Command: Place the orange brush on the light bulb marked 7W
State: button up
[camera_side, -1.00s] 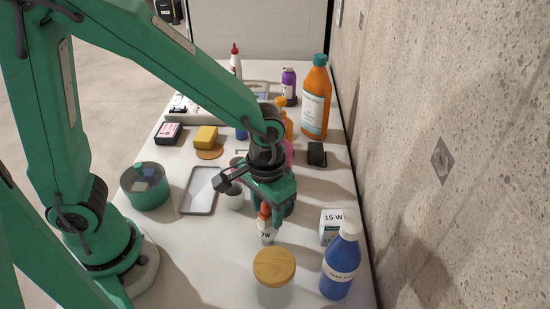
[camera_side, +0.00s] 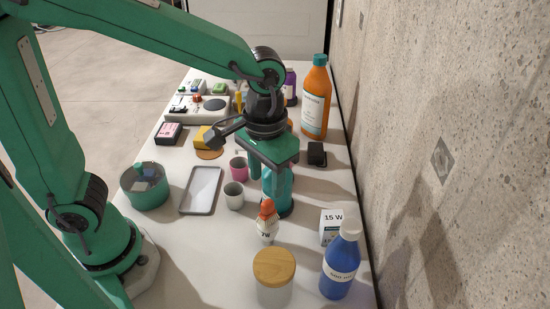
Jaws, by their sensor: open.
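The light bulb marked 7W (camera_side: 266,233) stands upright on the table, white with its label facing the camera. The orange brush (camera_side: 267,209) is on top of the bulb, touching it; its small size hides its exact shape. My green gripper (camera_side: 267,176) is open above and behind the brush, apart from it. Its jaws are partly merged in view with a teal object (camera_side: 278,192) behind.
A wooden-lidded jar (camera_side: 274,267), a blue bottle (camera_side: 341,264) and a 15 W box (camera_side: 331,226) stand in front and right. A white cup (camera_side: 233,195), pink cup (camera_side: 239,168) and grey tray (camera_side: 201,190) are left. A concrete wall borders the right.

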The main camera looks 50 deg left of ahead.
aim_at(265, 200)
jog(key=shift+r, duration=1.65)
jog(key=shift+a, duration=0.1)
jog(key=s+a+r+t, duration=0.1)
jog(key=s+a+t, duration=0.1)
jog(key=a, duration=0.6)
jog(key=s+a+r+t, duration=0.2)
jog(key=s+a+t, duration=0.1)
jog(key=a, duration=0.4)
jog(key=shift+s+a+t, duration=0.3)
jog(key=shift+s+a, duration=0.05)
jog(key=shift+s, duration=0.25)
